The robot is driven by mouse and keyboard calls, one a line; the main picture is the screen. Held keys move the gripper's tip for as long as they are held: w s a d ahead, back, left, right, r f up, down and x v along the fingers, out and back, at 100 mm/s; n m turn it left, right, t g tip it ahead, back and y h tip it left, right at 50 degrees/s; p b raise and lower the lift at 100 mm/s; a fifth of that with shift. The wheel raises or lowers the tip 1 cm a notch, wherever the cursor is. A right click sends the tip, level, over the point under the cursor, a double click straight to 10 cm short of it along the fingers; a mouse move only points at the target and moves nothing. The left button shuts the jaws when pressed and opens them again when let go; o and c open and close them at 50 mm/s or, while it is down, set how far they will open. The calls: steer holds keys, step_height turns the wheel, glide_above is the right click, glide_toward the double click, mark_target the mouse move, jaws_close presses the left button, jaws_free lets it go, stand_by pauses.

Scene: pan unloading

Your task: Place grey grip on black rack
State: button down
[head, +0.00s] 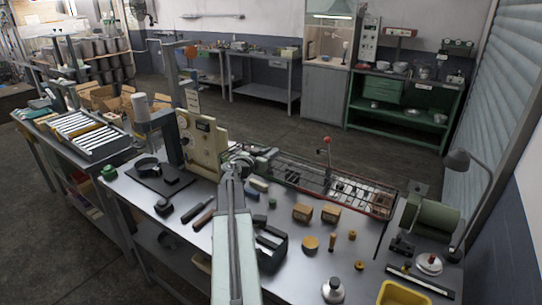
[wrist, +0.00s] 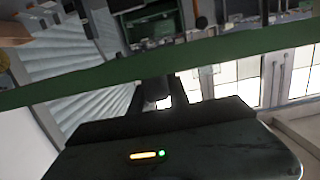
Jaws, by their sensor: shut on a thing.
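My arm reaches up the middle of the head view, and my gripper (head: 262,160) is at its far end, by the left end of the black rack. In the wrist view my gripper (wrist: 158,98) is shut on a dark grey piece, which I take as the grey grip (wrist: 156,88). Its outline is hard to make out, and in the head view I cannot tell it from the gripper. The black rack (head: 345,185) is a long wire frame with a reddish front edge, lying along the back of the bench. I cannot tell whether the grip touches it.
A beige upright panel (head: 200,145) stands left of my gripper. Two brown blocks (head: 303,212), a black holder (head: 270,245) and small pieces lie in front of the rack. A green machine (head: 430,218) and lamp (head: 457,160) stand at the right. A green bar (wrist: 215,62) crosses the wrist view.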

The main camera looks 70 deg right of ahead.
steer(key=shift+f, duration=0.2)
steer(key=c, duration=1.3)
jaws_free()
steer(key=shift+o, duration=0.2)
steer(key=shift+r, duration=0.15)
steer(key=shift+a+r, duration=0.15)
steer(key=shift+r, duration=0.05)
steer(key=p+v, duration=0.2)
steer(key=v, duration=0.9)
steer(key=shift+a, duration=0.35)
steer(key=shift+w+f, duration=0.1)
steer(key=shift+f, duration=0.05)
